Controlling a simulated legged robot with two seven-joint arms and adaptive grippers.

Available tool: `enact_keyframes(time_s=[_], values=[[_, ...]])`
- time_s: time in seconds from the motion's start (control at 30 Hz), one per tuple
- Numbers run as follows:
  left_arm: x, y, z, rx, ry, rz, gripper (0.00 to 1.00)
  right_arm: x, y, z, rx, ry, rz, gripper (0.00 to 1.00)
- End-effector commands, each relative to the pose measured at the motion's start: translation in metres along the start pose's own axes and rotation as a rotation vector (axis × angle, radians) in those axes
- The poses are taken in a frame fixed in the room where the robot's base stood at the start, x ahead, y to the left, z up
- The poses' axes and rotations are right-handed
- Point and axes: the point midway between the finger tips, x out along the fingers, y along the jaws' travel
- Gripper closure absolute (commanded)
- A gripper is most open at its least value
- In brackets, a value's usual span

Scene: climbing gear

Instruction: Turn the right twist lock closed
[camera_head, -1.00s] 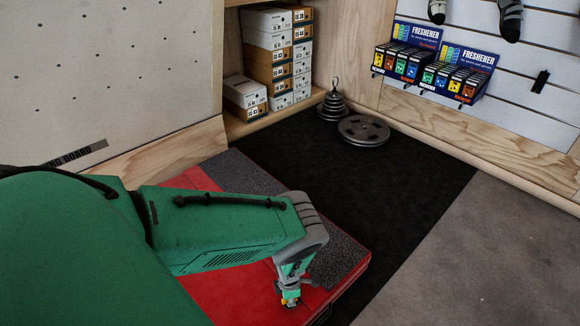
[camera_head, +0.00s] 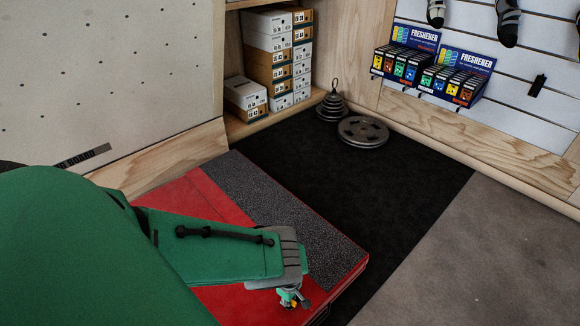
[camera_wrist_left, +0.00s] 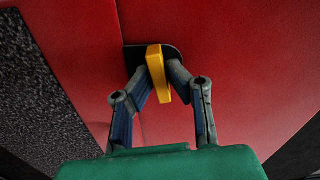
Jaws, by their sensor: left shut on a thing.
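The twist lock has a yellow handle (camera_wrist_left: 157,68) on a black base plate (camera_wrist_left: 132,58), set in the red pad (camera_wrist_left: 235,60) in the left wrist view. The handle stands nearly lengthwise in that view, with a slight tilt. My left gripper (camera_wrist_left: 160,80) is shut on the handle, one finger on each side. In the head view my left gripper (camera_head: 293,298) is small, low at the pad's near side, and the lock is mostly hidden by it. My right gripper is not in view.
The red pad has a speckled dark grey strip (camera_head: 270,205). Black matting (camera_head: 400,190) beyond it is clear up to stacked weight plates (camera_head: 363,131). Shoe boxes (camera_head: 268,55) fill a shelf at the back. Freshener displays (camera_head: 440,70) hang on the right wall.

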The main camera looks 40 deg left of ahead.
Motion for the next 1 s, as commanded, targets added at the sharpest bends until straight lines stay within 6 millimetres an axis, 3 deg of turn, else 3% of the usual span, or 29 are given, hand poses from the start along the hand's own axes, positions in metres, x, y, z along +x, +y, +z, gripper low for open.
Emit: enact_keyframes(time_s=[0.4, 0.93, 0.97, 1.0], values=[[-0.0001, -0.0025, 0.0021, 0.177, -0.005, -0.006, 1.0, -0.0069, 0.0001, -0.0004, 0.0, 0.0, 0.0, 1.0], [0.0003, -0.003, 0.0023, 0.198, -0.005, -0.007, 1.0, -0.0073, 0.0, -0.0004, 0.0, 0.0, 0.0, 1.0], [0.0003, -0.003, 0.0023, 0.198, -0.005, -0.007, 0.81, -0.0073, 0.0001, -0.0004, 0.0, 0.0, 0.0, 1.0], [0.0003, -0.0029, 0.0022, 0.198, -0.004, -0.006, 0.68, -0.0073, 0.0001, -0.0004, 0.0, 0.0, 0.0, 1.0]])
